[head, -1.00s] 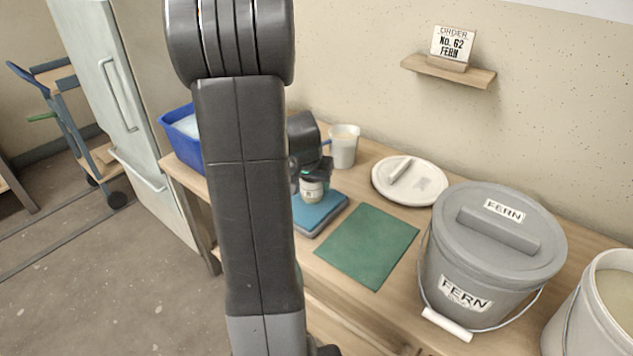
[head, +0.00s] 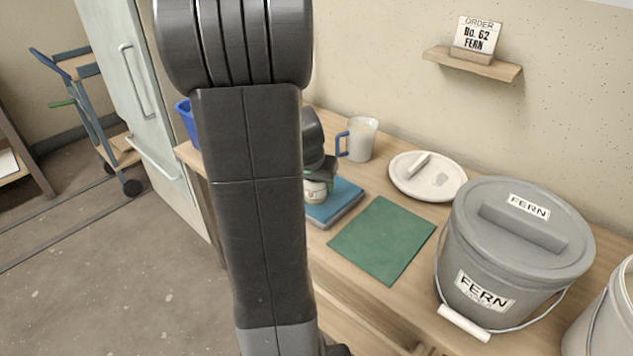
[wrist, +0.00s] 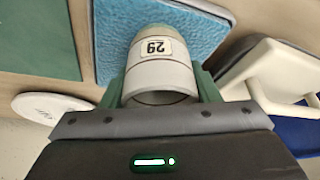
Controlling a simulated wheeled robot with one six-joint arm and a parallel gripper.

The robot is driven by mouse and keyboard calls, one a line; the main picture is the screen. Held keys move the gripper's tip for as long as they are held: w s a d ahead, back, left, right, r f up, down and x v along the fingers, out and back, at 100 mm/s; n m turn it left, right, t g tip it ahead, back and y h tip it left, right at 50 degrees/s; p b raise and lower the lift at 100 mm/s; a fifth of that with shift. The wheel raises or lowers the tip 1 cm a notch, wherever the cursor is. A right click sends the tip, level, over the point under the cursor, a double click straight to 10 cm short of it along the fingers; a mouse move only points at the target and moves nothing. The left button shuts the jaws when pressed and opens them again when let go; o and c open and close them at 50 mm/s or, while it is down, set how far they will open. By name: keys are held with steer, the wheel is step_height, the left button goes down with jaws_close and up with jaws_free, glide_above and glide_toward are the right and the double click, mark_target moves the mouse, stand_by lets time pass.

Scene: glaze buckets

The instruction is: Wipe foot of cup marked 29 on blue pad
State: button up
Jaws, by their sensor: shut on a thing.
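The cup marked 29 (wrist: 158,68) is pale, and its number label shows upside down in the wrist view. My gripper (wrist: 162,88) is shut around it, a finger on each side. In the head view my gripper (head: 318,165) holds the cup (head: 316,191) at the left part of the blue pad (head: 345,201), partly hidden by my arm. The textured blue pad (wrist: 105,45) lies behind the cup in the wrist view. I cannot tell whether the cup's foot touches it.
A green mat (head: 382,240) lies right of the pad. A blue tub (head: 186,117) is left. An order card (head: 477,37) sits on a shelf.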

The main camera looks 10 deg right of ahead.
step_height(320, 180, up, 7)
steer(key=p, duration=0.5)
steer(key=shift+d, duration=0.1)
stand_by(0.4)
